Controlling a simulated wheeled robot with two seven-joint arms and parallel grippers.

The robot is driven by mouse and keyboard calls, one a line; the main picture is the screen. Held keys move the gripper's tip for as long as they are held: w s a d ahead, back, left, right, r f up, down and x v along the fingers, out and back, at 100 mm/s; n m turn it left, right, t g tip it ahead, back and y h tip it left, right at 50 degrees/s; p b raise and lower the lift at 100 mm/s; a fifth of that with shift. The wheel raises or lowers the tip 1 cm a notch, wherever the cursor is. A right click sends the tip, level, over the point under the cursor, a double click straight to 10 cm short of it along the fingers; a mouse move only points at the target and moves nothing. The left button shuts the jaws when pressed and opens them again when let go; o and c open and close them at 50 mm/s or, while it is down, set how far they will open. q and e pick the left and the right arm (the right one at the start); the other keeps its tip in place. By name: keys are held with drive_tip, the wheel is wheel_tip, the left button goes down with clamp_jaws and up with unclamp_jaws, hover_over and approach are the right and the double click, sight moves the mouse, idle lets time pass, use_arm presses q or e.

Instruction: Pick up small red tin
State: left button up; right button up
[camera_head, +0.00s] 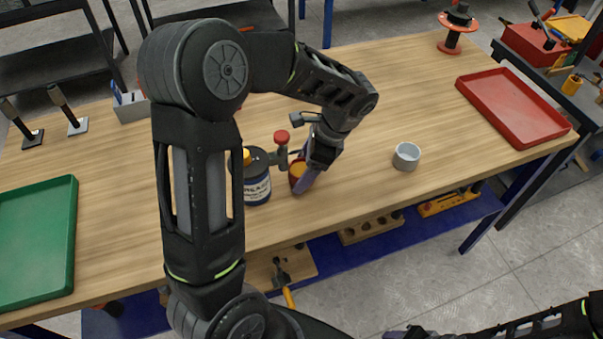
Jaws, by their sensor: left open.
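The small red tin (296,172), with an orange-yellow top, stands on the wooden workbench (365,208) near the middle. My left gripper (303,176) reaches down at the tin and is open. One finger shows on the tin's right side and hides part of it. I cannot tell whether the finger touches the tin. My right arm comes in at the bottom right corner. Part of what seems to be my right gripper (408,333) shows at the bottom edge, cut off, and its jaws cannot be made out.
A dark labelled grease container (257,186) stands close to the left of the tin. A grey cup (406,156) stands to the right. A green tray (66,240) lies at left, a red tray (559,127) at right. The bench between cup and red tray is clear.

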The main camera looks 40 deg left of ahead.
use_arm(q)
drive_tip(key=c, duration=1.6)
drive_tip(key=shift+r, duration=0.25)
use_arm(e)
drive_tip(key=shift+r, duration=0.2)
